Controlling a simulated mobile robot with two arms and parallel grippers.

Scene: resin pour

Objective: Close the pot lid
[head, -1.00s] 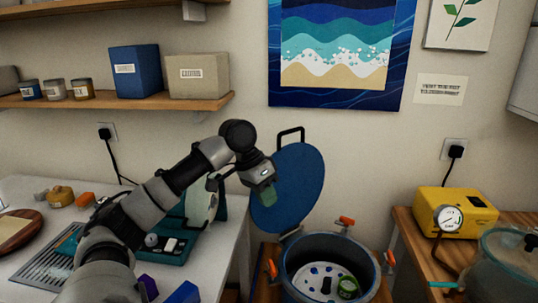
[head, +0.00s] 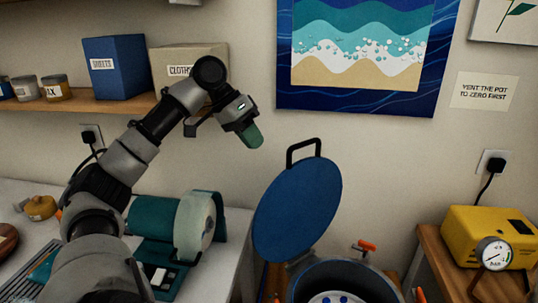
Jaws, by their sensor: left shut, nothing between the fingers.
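The pot (head: 346,274) stands at the bottom, right of centre, its lower part cut off by the picture's edge. Its blue round lid (head: 297,208) is open and stands tilted up at the back left of the pot. A black loop handle (head: 304,150) shows at the lid's top edge. My left gripper (head: 252,137) is shut and empty, in the air above and to the left of the lid, apart from it. My right gripper is not in view.
A white table with a teal machine (head: 160,222) is at left. A wooden shelf (head: 75,110) holds boxes and jars above. At right, a yellow box (head: 487,232) with a gauge (head: 494,253) stands on a wooden table. An orange clamp (head: 364,247) sits on the pot rim.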

